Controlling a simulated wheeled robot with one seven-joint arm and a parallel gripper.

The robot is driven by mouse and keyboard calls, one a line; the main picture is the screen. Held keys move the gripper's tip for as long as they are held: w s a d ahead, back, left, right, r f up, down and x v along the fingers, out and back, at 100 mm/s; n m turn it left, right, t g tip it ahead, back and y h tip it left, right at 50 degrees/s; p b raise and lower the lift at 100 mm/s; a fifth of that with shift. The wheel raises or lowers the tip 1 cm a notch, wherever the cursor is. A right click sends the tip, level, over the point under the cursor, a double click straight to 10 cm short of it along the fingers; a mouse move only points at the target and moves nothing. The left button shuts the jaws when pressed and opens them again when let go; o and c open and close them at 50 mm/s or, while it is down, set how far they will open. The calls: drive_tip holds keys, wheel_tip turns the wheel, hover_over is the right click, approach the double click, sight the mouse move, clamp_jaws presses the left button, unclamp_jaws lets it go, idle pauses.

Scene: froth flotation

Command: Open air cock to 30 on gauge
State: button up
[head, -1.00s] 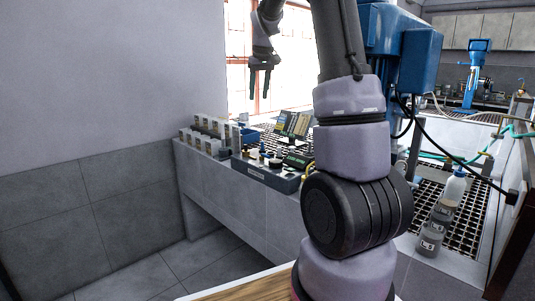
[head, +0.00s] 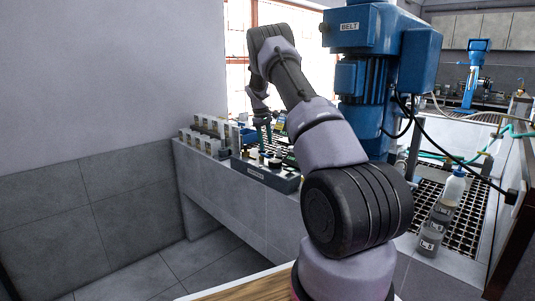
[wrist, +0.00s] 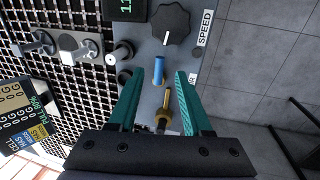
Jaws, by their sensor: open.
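The control box (head: 265,172) sits on the bench ledge in the head view. In the wrist view its grey panel (wrist: 185,55) carries a small blue piece (wrist: 158,70) and a brass fitting with a stem (wrist: 163,118), which look like the air cock; I cannot tell for certain. My gripper (wrist: 160,78) is open, with its teal fingers on either side of these parts and nothing visibly gripped. I cannot tell whether the fingers touch them. In the head view my gripper (head: 265,136) is low over the box. No gauge reading is legible.
A black knob (wrist: 171,22) marked SPEED and a green-digit display (wrist: 126,8) are near the fingers. Metal fittings (wrist: 80,50) stand over the grating at left. Several sample containers (head: 205,138) line the ledge. The blue BELT motor (head: 362,60) rises behind my arm.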

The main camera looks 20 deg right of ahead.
sight(267, 156)
drive_tip(key=f, duration=0.2)
drive_tip(key=d+f, duration=0.1)
drive_tip(key=f, duration=0.2)
drive_tip(key=shift+w+f, duration=0.2)
drive_tip(key=shift+f, duration=0.1)
clamp_jaws()
